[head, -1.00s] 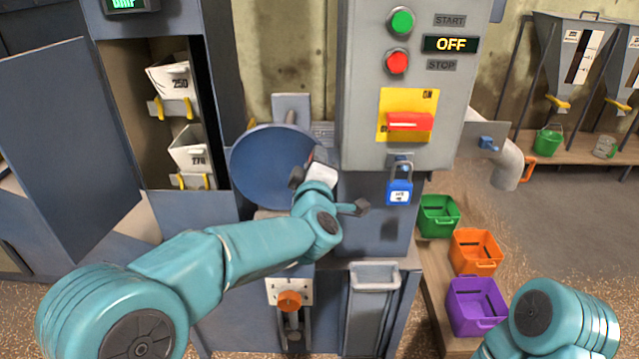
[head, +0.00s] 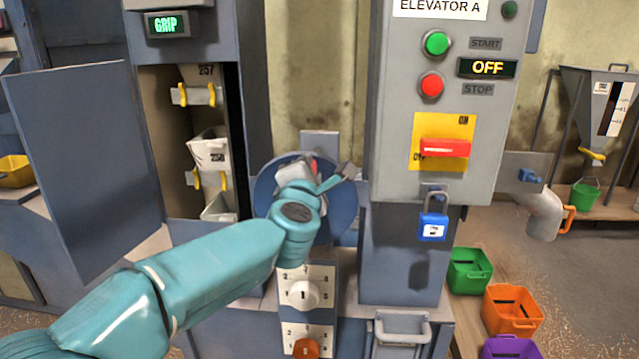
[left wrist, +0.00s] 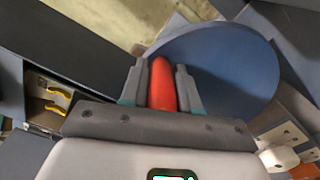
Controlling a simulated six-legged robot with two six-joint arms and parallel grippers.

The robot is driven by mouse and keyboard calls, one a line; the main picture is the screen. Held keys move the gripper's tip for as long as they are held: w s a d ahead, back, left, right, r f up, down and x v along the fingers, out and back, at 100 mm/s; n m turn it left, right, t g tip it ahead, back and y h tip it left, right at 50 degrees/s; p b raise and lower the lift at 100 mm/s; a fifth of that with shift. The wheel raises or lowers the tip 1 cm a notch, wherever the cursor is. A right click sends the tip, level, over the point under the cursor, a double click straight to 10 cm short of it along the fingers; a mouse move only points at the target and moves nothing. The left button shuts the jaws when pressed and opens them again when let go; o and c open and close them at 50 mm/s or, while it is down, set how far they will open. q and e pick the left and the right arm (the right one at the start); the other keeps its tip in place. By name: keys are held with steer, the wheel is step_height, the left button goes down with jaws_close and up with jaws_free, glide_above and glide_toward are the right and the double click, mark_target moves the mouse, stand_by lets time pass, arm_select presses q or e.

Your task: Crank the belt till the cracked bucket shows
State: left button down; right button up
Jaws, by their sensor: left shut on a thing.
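The belt's white buckets show in the open hatch at the left of the head view. One bucket (head: 208,150) has a number like 250, a lower one (head: 220,208) shows partly, and a bracket with yellow clips (head: 196,95) sits above under a number like 257. I see no clear crack in the visible parts. The blue crank wheel (head: 264,193) is partly hidden by my left arm and also shows in the left wrist view (left wrist: 230,65). My left gripper (left wrist: 160,78) is shut on the wheel's red handle (left wrist: 162,88). My right gripper is out of view.
A grey control box (head: 390,100) stands right of the wheel, with its display reading OFF and a blue padlock (head: 433,226) below its red switch handle. The hatch door (head: 75,160) stands open at left. Green (head: 470,270) and orange (head: 513,308) bins stand at right.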

arm_select(q)
steer(key=shift+a+r+n+b, duration=0.1)
steer(key=shift+a+n+b, duration=0.35)
steer(key=shift+a+n, duration=0.35)
steer(key=c, duration=0.8)
jaws_free()
steer(key=s+b, duration=0.1)
steer(key=s, duration=1.5)
steer(key=shift+s, duration=0.2)
